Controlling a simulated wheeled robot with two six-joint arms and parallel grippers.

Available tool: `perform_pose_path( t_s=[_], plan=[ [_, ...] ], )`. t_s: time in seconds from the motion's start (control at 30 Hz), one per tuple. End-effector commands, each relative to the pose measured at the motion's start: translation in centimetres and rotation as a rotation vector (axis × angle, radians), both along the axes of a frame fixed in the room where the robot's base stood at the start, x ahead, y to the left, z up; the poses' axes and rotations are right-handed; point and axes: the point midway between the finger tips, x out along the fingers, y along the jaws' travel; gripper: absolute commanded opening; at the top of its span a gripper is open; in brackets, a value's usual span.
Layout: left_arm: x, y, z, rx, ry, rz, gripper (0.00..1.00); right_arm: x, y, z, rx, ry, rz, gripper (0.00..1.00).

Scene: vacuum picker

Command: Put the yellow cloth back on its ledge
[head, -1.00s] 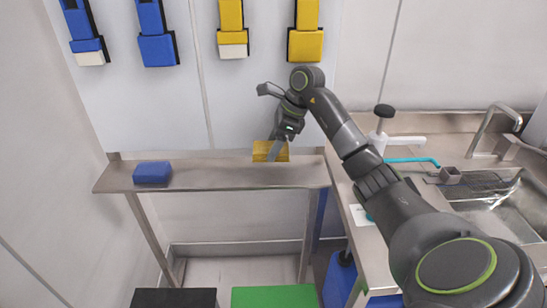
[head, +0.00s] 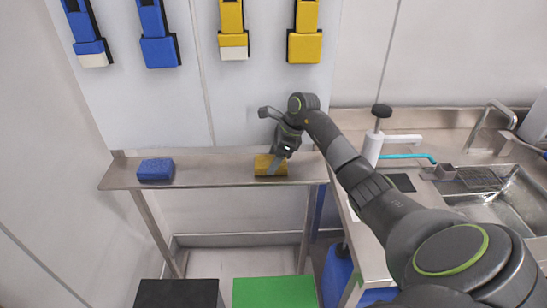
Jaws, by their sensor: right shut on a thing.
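The yellow cloth (head: 263,166) is a folded block at the right part of the steel ledge (head: 215,173). My right gripper (head: 277,165) reaches down to it from above and is shut on it, with a finger in front of the cloth's near face. The cloth appears to be at the ledge surface; I cannot tell whether it rests fully on it. A blue cloth (head: 156,170) lies on the left part of the same ledge. My left gripper is not in view.
Blue and yellow tools, including a yellow one (head: 304,47), hang on the wall above. A sink (head: 500,205) and a white pump bottle (head: 374,148) stand on the counter at right. Black (head: 178,293) and green (head: 272,291) boxes are below. The ledge's middle is clear.

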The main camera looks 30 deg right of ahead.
Motion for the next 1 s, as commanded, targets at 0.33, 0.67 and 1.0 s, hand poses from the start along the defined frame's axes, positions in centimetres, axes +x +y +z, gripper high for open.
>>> perform_pose_path(
  t_s=[0.33,0.67,1.0],
  plan=[
    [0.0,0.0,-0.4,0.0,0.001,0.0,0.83,0.0,0.0,-0.2,0.0,0.0,0.0,0.84],
    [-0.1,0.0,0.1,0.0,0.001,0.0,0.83,0.0,0.0,0.2,0.0,0.0,0.0,0.84],
    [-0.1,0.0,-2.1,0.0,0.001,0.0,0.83,-1.1,-2.0,4.8,-0.004,-0.004,-0.001,0.84]
  ],
)
